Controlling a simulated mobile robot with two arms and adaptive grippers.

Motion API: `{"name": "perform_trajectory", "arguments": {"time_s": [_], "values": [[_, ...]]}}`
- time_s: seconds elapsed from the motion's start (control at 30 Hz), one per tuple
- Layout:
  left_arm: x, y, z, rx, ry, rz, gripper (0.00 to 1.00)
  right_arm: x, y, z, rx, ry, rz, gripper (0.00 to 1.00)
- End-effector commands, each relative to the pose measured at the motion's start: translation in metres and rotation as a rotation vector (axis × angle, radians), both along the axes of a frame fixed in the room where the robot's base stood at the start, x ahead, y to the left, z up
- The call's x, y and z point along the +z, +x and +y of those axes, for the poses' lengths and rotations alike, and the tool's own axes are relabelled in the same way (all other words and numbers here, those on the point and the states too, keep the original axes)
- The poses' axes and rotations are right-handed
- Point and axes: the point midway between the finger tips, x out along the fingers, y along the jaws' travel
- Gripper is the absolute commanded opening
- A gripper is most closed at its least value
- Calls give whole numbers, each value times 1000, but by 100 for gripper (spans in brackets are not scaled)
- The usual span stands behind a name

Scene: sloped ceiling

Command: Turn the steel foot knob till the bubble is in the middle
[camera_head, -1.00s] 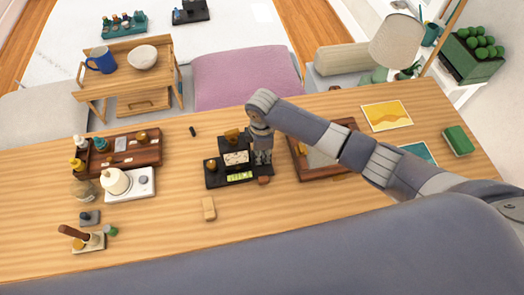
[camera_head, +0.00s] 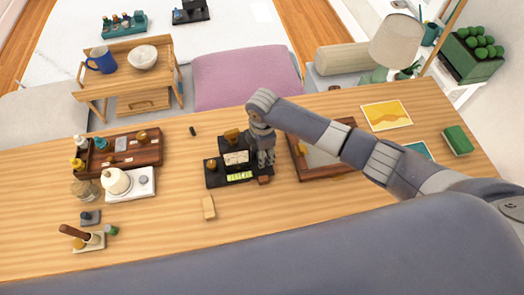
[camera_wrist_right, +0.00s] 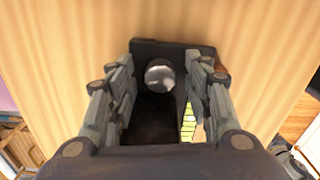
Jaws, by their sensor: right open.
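The black levelling base (camera_head: 214,182) stands on the wooden table, with a yellow-green level vial (camera_head: 240,176) along its front. The vial shows partly in the wrist view (camera_wrist_right: 188,122), and I cannot make out where its bubble is. The round steel foot knob (camera_wrist_right: 160,76) is in the wrist view, near the base's end. My right gripper (camera_head: 265,164) points down over the base's right end. Its fingers (camera_wrist_right: 158,90) are open, one on each side of the knob, with gaps visible. The knob is hidden by the gripper in the head view. My left gripper is not in view.
A wooden frame (camera_head: 296,165) lies close to the right of the base. A wooden tray (camera_head: 150,158) with bottles and a white appliance (camera_head: 140,190) stand to the left. The front middle of the table is clear.

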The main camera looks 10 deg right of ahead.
Motion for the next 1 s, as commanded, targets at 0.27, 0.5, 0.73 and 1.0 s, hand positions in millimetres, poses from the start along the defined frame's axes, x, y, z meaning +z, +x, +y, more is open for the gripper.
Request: {"name": "perform_trajectory", "arguments": {"time_s": [0.27, 0.5, 0.73, 1.0], "values": [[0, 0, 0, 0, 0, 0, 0, 32, 1, 1, 2, 3, -5, 46], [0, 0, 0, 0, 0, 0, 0, 84, 0, 0, 1, 3, -5, 46], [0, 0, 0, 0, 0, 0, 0, 114, -1, 0, 1, 0, -1, 46], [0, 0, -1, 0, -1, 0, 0, 120, -2, -1, -1, 0, 0, 46]]}}
